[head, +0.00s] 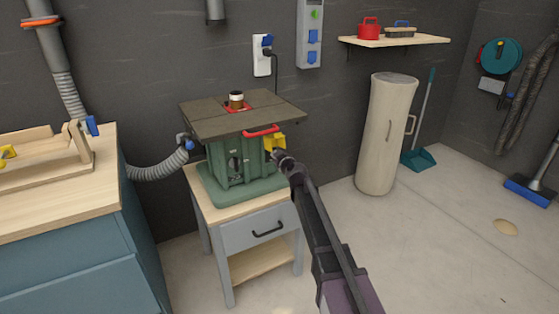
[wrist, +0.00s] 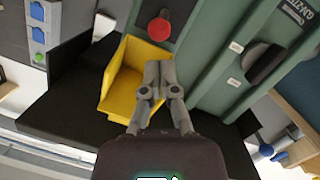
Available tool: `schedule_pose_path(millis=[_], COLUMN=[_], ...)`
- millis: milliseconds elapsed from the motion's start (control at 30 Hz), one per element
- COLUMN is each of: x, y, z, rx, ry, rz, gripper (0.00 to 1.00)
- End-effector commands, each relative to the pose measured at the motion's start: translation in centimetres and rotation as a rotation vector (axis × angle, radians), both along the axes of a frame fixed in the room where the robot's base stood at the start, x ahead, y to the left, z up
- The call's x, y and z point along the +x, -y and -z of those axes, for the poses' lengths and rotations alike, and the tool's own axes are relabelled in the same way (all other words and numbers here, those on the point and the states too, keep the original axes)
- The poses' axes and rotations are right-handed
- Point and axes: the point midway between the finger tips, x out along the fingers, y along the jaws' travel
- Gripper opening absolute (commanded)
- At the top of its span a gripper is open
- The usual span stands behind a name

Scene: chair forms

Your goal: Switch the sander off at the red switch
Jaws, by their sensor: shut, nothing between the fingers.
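The sander has a green body (head: 235,165) under a dark square table top (head: 215,117), with a spindle in the middle. In the wrist view its green side (wrist: 215,60) fills the upper right. The round red switch (wrist: 158,29) sits on a dark plate there. A yellow box-shaped part (wrist: 118,82), open towards the camera, lies right beside the switch; it also shows in the head view (head: 268,143). My gripper (wrist: 159,68) is shut and empty. Its fingertips overlap the yellow part in the picture, just below the switch; contact cannot be told. The switch is not clear in the head view.
The sander stands on a grey cabinet (head: 250,232) with a drawer. A grey hose (head: 158,170) runs from its left to a workbench (head: 50,195). A tall beige cylinder (head: 385,135) stands to the right. The floor at right front is mostly clear.

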Motion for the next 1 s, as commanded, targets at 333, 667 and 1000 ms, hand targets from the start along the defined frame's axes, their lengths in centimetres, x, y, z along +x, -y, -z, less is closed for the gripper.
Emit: schedule_pose_path(millis=[333,667,1000], x=[1.8,1.7,1.6], y=[-1.0,-1.0,-0.9], z=[0.3,0.3,0.6], rx=[0.001,0.001,0.0], ry=[0.0,-0.001,0.0], rz=[0.0,-0.001,-0.001], gripper=[0.0,0.0,0.0])
